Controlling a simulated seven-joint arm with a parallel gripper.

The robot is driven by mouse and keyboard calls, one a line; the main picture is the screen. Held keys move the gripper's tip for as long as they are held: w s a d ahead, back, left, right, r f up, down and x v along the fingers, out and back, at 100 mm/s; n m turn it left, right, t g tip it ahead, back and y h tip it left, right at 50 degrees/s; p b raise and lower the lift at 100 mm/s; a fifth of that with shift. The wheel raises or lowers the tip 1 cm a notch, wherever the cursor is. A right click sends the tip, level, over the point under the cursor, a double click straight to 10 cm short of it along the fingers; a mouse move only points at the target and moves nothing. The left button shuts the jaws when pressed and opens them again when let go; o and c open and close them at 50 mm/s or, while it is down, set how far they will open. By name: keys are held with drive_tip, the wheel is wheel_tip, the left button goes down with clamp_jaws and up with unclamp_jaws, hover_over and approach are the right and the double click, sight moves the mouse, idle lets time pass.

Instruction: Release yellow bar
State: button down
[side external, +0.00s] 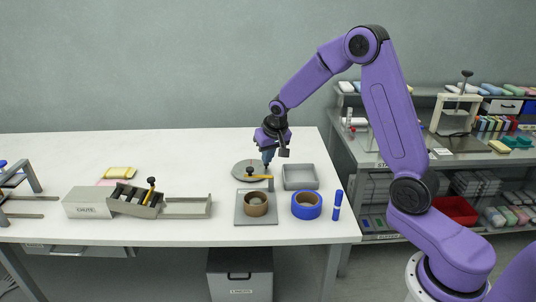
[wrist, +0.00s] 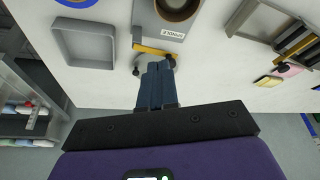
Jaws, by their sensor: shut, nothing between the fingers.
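A thin yellow bar (side external: 256,177) lies level above the back of the spindle plate (side external: 238,218), next to a small grey post. In the wrist view the yellow bar (wrist: 149,49) runs across just beyond my fingertips, with a dark knob (wrist: 136,70) near its left end. My gripper (side external: 268,163) points down beside the bar, over the edge of a grey round disc (side external: 243,169). The gripper (wrist: 156,66) is shut and empty. I cannot tell whether the fingertips touch the bar. A brown roll (side external: 255,204) sits on the spindle plate.
A grey tray (side external: 300,177) stands right of the gripper. To the left are a sectioned holder (side external: 135,201), a grey box (side external: 88,203), and a yellow block (side external: 119,172) on a pink one.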

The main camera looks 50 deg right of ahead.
drive_tip(key=w+d+f, duration=0.2)
drive_tip(key=w+f, duration=0.5)
drive_tip(key=f, duration=0.1)
drive_tip(key=shift+w+f+n, duration=0.3)
drive_tip(key=shift+w, duration=0.1)
idle(0.5)
idle(0.3)
